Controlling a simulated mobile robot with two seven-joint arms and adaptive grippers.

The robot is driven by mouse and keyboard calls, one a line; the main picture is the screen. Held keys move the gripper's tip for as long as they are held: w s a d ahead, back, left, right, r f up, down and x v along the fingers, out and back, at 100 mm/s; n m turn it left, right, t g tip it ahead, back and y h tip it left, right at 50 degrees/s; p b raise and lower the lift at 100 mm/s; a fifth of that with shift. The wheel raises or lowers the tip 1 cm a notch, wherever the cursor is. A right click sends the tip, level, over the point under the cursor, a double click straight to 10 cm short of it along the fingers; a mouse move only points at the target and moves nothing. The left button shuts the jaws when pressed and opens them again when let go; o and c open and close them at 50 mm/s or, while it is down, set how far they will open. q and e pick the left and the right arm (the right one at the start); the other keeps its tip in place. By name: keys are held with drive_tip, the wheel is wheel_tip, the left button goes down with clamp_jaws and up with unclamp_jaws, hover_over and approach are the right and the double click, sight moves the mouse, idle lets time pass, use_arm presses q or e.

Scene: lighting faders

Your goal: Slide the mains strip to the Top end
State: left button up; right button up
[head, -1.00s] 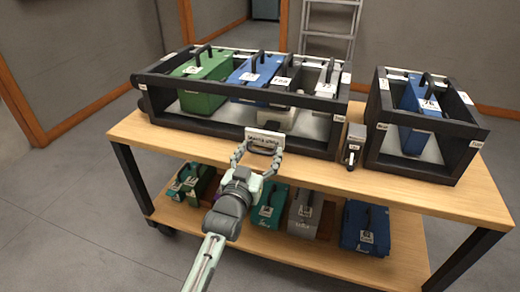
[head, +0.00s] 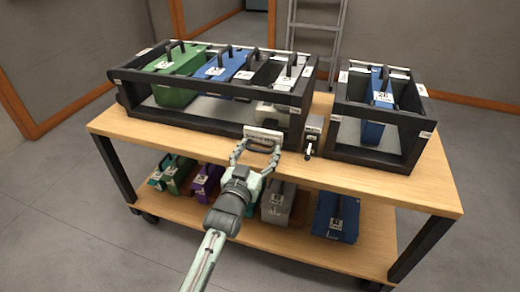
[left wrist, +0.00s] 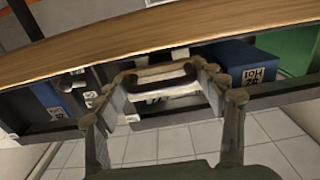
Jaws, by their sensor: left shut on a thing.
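The mains strip is a pale plate (head: 263,133) with a dark bar handle (head: 262,149), at the front of the long black rack toward its right end. My left gripper (head: 259,154) is shut on the handle, one finger on each side. The left wrist view shows the handle (left wrist: 162,84) between my left gripper's fingers (left wrist: 163,88). A pale block (head: 277,112) shows behind the front rail; I cannot tell if it belongs to the strip. The end labels are too small to read. My right gripper is not in view.
The long rack (head: 200,117) holds green, blue and grey cases. A small grey lever box (head: 313,130) stands close to the right of the strip, before a second rack (head: 375,157). Several cases sit on the lower shelf (head: 290,245). The wooden top's front edge is clear.

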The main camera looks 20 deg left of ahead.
use_arm(q)
drive_tip(key=shift+d, duration=0.4)
drive_tip(key=o, duration=1.4)
drive_tip(key=shift+d, duration=0.1)
drive_tip(key=shift+s, duration=0.15)
drive_tip(key=s, duration=1.1)
drive_tip(key=shift+s+a, duration=0.35)
